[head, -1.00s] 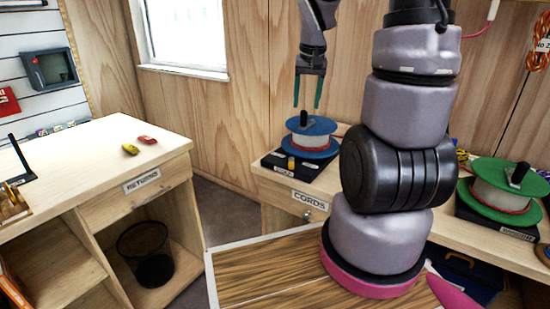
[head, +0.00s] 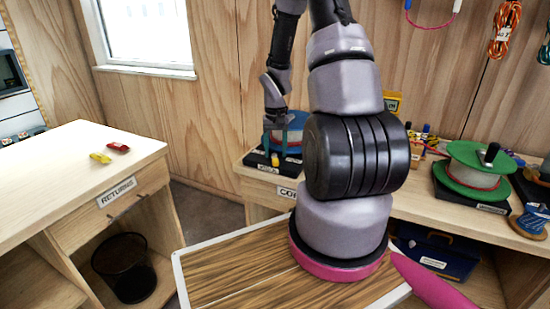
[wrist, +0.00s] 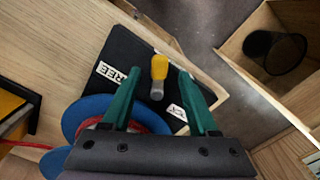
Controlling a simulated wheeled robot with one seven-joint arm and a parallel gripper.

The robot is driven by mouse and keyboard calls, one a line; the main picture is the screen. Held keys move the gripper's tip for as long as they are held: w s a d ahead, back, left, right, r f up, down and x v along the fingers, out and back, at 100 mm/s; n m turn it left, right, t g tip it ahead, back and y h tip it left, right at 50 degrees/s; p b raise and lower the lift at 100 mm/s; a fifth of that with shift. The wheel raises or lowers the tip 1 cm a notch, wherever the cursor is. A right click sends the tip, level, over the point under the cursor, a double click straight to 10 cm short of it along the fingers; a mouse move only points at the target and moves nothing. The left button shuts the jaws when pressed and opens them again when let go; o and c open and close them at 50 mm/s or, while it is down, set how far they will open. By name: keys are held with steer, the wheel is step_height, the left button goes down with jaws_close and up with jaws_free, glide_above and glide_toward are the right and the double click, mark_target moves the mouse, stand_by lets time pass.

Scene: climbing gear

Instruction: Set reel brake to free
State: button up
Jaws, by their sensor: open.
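The blue reel (head: 288,121) with red-and-white cord stands on a black base (head: 259,158) on the cords counter. It also shows in the wrist view (wrist: 88,113), partly hidden by my gripper. The brake lever has a yellow handle (wrist: 159,67) on a metal stem and rises from the black base. A FREE label (wrist: 118,80) lies to its left, and a second label (wrist: 178,112), mostly hidden, to its right. The lever stands between the two labels. My gripper (wrist: 162,100) is open, its green fingers on either side of the lever with gaps. In the head view my gripper (head: 283,150) is low at the reel.
A green reel (head: 476,168) stands farther right on the counter. The returns desk (head: 85,165) holds a yellow and a red item. A black wire bin (head: 124,265) stands below it. The counter around the base's left edge is clear.

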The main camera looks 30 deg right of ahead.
mark_target(276, 160)
steer(key=shift+f, duration=1.5)
jaws_close()
steer(key=shift+s+d+n, duration=0.1)
steer(key=shift+d+n, duration=0.25)
steer(key=shift+n, duration=0.4)
steer(key=shift+s+d+n, duration=0.1)
steer(key=shift+d+n, duration=0.25)
steer(key=shift+n, duration=0.4)
jaws_free()
step_height(276, 160, up, 11)
